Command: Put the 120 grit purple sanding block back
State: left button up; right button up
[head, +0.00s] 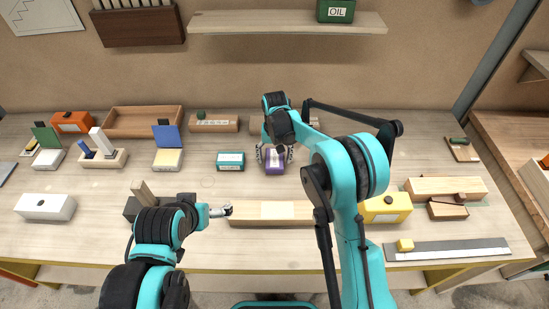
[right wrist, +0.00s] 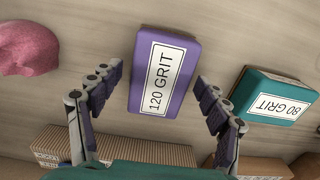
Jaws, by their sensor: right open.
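The purple 120 grit sanding block (head: 275,166) lies on the workbench, label up. In the right wrist view the block (right wrist: 165,72) sits between the two spread fingers of my right gripper (right wrist: 157,85), with a gap on each side. In the head view my right gripper (head: 274,153) is over the far end of the block, open and empty. My left gripper (head: 222,211) is at the left end of a pale wooden board; its fingers are too small to judge. The block's place is not clear from these frames.
A teal 80 grit block (head: 231,160) lies left of the purple one; it also shows in the wrist view (right wrist: 270,103). A pink lump (right wrist: 28,48) lies on the other side. Wooden holders (head: 213,123) stand behind. The pale board (head: 270,212) lies in front.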

aim_at(275, 158)
notch_tip(275, 158, up, 12)
jog(key=p, duration=0.3)
jog(key=s+d+r+t, duration=0.3)
jog(key=s+d+r, duration=0.7)
jog(key=s, duration=0.1)
jog(key=s+d+f+t, duration=0.1)
jog(key=s+d, duration=0.3)
jog(key=s, duration=0.4)
jog(key=s+d+f+t, duration=0.2)
jog(key=s+d+t, duration=0.1)
jog(key=s, duration=0.6)
jog(key=shift+d+f, duration=0.3)
jog(key=shift+d, duration=0.1)
jog(key=shift+s+f, duration=0.1)
notch_tip(275, 158, down, 3)
jog(key=b, duration=0.3)
